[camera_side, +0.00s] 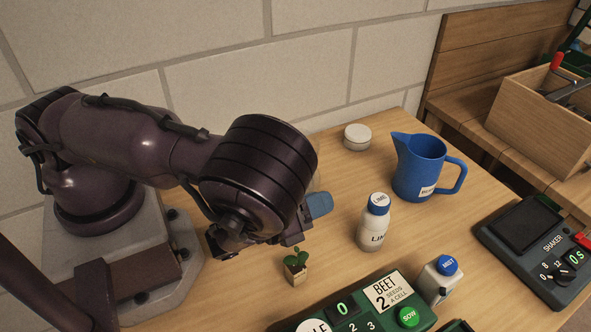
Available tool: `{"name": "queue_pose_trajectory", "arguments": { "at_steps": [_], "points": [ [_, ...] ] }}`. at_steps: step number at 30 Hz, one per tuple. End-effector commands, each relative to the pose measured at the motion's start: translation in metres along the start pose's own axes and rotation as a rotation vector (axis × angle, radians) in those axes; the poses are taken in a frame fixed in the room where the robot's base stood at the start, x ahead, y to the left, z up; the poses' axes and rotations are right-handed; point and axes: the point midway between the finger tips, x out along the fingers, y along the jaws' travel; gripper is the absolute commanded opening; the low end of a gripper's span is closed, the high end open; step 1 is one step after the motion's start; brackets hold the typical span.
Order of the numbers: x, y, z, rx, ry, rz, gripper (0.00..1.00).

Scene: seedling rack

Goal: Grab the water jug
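The water jug (420,170) is a blue pitcher with a spout at its upper left, a handle on its right and a white label low on its side. It stands upright on the wooden table (345,236) at the back right. My gripper (268,238) is well to the left of the jug and apart from it, above the left part of the table. My wrist hides most of the gripper, and I cannot tell whether its fingers are open or shut. A blue piece (319,204) shows just right of my wrist; I cannot tell what it belongs to.
A white bottle with a blue cap (374,225) stands front-left of the jug. A white round container (357,137) is behind it. A small potted seedling (296,266), a MIST bottle (437,281), a green seed panel (361,318) and a shaker (540,245) occupy the front. A wooden crate (540,120) is right.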

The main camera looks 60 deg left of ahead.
Motion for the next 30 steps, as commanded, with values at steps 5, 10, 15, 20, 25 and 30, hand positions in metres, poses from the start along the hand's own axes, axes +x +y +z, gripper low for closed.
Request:
{"name": "queue_pose_trajectory", "arguments": {
  "at_steps": [5, 10, 15, 20, 25, 30],
  "points": [
    [-0.018, 0.025, 0.006, 0.437, -0.02, -0.082, 0.24],
    [-0.024, 0.043, 0.017, 0.712, -0.035, -0.071, 0.24],
    [-0.017, 0.047, 0.02, 0.784, -0.044, -0.067, 0.24],
    [0.004, 0.045, 0.021, 0.782, -0.044, -0.066, 0.24],
    [0.021, 0.044, 0.02, 0.78, -0.042, -0.066, 0.24],
    [0.026, 0.044, 0.02, 0.781, -0.04, -0.065, 0.24]
  ]
}}
